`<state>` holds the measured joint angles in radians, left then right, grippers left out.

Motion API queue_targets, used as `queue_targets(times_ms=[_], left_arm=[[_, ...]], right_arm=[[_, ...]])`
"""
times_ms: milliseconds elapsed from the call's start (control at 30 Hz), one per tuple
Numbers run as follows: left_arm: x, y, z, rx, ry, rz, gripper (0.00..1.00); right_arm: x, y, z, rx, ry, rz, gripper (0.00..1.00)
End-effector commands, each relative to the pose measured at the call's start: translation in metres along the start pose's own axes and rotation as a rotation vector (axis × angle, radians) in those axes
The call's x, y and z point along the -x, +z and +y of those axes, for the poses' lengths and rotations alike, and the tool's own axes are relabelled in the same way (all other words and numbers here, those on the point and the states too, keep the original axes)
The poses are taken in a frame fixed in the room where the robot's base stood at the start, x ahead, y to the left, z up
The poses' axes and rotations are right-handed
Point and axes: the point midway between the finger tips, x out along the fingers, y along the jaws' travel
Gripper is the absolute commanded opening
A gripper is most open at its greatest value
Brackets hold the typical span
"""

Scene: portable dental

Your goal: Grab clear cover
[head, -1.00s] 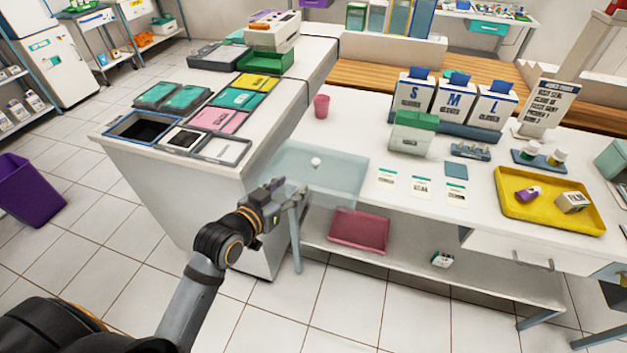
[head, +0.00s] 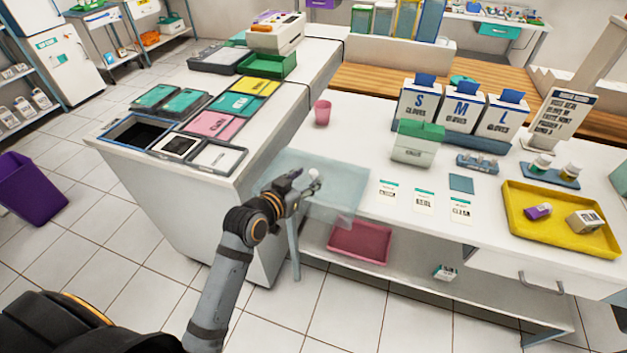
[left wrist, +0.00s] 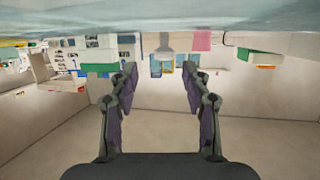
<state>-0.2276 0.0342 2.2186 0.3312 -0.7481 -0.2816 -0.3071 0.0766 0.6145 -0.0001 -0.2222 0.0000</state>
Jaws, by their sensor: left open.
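The clear cover (head: 335,205) is a see-through bluish sheet lying at the left end of the white table. A small pale knob (head: 315,173) stands on it. My left gripper (head: 307,182) is open just above the cover, with its fingertips close to the knob. In the left wrist view, which looks upside down, the knob (left wrist: 166,46) appears between and just beyond the open fingertips (left wrist: 160,75). The cover (left wrist: 100,18) fills the top of that view. Whether a finger touches the knob I cannot tell. My right gripper is not in view.
A pink cup (head: 322,112) stands behind the cover. White cards (head: 424,200) lie to its right, then a yellow tray (head: 550,232). A counter with coloured trays (head: 212,124) is at left. A pink tray (head: 358,243) sits on the shelf below.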

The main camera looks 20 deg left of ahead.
Motion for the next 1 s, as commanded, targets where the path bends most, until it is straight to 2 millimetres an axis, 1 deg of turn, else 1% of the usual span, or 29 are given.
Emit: queue_targets(times_ms=[33,100,200,300,400,567,600,933,1000], left_arm=[[-0.003,0.001,-0.001,0.0,0.0,0.0,0.48],[-0.014,0.002,-0.003,0.001,0.0,0.0,0.48],[-0.032,0.005,-0.006,0.001,0.0,0.0,0.48],[-0.046,0.005,-0.006,0.002,-0.001,0.001,0.48],[-0.051,0.005,-0.006,0.001,0.0,0.0,0.48],[-0.051,0.006,-0.006,0.0,0.0,0.0,0.48],[-0.051,0.006,-0.006,0.0,0.0,0.0,0.47],[-0.051,0.006,-0.006,0.0,0.0,0.0,0.02],[-0.051,0.006,-0.006,0.0,0.0,0.0,0.0]], right_arm=[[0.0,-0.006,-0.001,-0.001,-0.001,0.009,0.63],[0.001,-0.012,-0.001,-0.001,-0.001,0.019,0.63],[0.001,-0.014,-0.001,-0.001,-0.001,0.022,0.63],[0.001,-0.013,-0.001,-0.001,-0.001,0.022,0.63],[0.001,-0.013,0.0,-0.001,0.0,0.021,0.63],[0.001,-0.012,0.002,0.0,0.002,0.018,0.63],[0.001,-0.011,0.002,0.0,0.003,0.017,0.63],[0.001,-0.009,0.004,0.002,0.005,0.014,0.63],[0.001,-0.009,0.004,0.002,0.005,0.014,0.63]])
